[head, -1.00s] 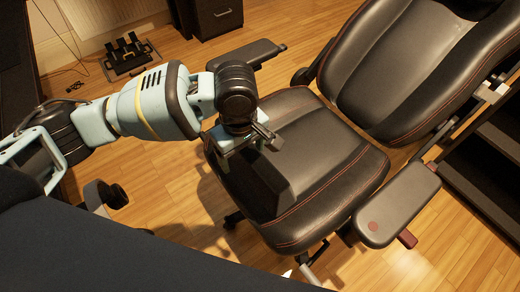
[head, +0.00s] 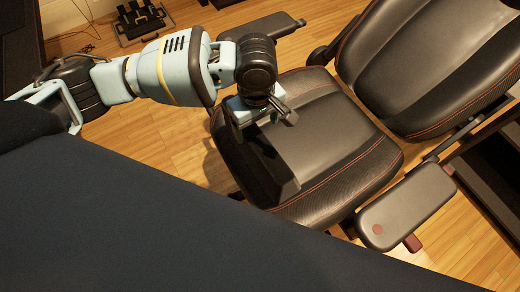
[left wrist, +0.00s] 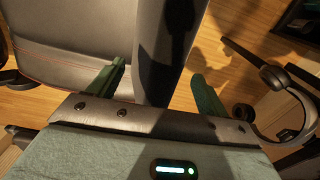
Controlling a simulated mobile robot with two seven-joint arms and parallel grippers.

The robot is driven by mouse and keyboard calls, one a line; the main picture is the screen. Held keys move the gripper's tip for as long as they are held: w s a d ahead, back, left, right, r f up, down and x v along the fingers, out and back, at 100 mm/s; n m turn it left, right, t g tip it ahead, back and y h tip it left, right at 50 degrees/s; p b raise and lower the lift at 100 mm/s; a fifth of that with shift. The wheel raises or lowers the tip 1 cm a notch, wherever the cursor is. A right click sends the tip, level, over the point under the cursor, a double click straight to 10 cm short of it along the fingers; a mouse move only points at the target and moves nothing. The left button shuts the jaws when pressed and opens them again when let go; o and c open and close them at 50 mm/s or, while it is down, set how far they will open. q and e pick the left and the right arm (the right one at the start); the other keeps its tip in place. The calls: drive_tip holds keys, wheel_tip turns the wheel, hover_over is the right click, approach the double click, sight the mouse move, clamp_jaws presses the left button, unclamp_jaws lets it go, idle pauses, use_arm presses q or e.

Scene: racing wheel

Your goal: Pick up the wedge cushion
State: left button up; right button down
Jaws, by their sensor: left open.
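The wedge cushion (head: 270,172) is a dark, sloped block on the near left part of the black chair seat (head: 335,130). My left gripper (head: 270,115) is over the cushion's upper end in the head view and partly covers it. In the left wrist view, the gripper (left wrist: 158,88) is open, with its two green fingers apart. The dark cushion (left wrist: 166,50) shows between and beyond them, with a gap on each side. I cannot tell whether the fingers touch it. My right gripper is not in view.
The chair has a backrest (head: 430,65), a near right armrest (head: 405,205) and a far left armrest (head: 265,25). Pedals (head: 140,22) stand on the wooden floor at the top left. Headphones (left wrist: 275,80) show at the right of the left wrist view.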

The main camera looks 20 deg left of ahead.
sight(257, 133)
use_arm(q)
drive_tip(key=f, duration=0.1)
drive_tip(key=f+b, duration=0.1)
drive_tip(key=f, duration=0.3)
drive_tip(key=shift+s, duration=0.25)
drive_tip(key=c, duration=1.7)
